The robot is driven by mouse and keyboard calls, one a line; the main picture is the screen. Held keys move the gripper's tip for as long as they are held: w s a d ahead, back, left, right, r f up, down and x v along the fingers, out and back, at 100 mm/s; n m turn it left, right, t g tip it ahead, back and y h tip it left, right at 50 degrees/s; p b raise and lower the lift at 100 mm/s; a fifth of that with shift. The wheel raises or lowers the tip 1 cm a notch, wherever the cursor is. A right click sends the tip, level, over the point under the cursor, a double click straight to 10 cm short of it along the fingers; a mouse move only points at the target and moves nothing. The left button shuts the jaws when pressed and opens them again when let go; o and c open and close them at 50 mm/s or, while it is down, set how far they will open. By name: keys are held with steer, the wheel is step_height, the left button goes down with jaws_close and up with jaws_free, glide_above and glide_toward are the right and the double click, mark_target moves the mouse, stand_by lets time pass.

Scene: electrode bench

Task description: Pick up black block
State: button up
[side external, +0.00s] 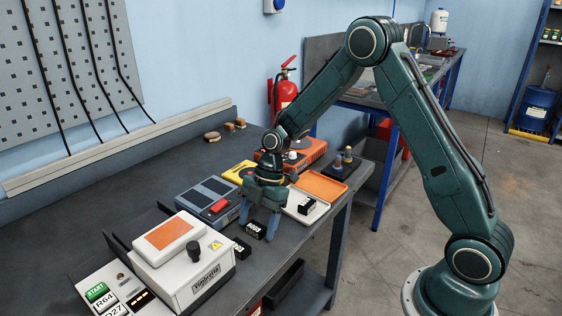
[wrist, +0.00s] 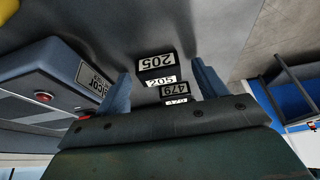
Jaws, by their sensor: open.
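A small black block (side external: 256,230) with a white label lies on the dark bench, between or just beside the fingers of my gripper (side external: 260,222). A second black block (side external: 241,248) lies nearer the white box, and a third (side external: 307,206) is on the pale tray. In the wrist view, a black block marked 205 (wrist: 157,62) lies ahead, near the line between the fingertips of my gripper (wrist: 162,67). Another labelled black block (wrist: 174,90) shows closer to the gripper body. My gripper points down, open, with no block visibly held. Contact cannot be told.
A white box with an orange panel (side external: 184,262) stands to the left, and a blue-grey device (side external: 207,202) stands behind it. A pale tray (side external: 292,208) and an orange tray (side external: 320,187) lie to the right. The bench's front edge is close to the blocks.

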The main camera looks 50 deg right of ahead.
mark_target(258, 225)
steer(key=c, duration=1.3)
steer(key=shift+o, duration=0.2)
steer(key=shift+r, duration=0.15)
step_height(258, 225, up, 20)
stand_by(0.3)
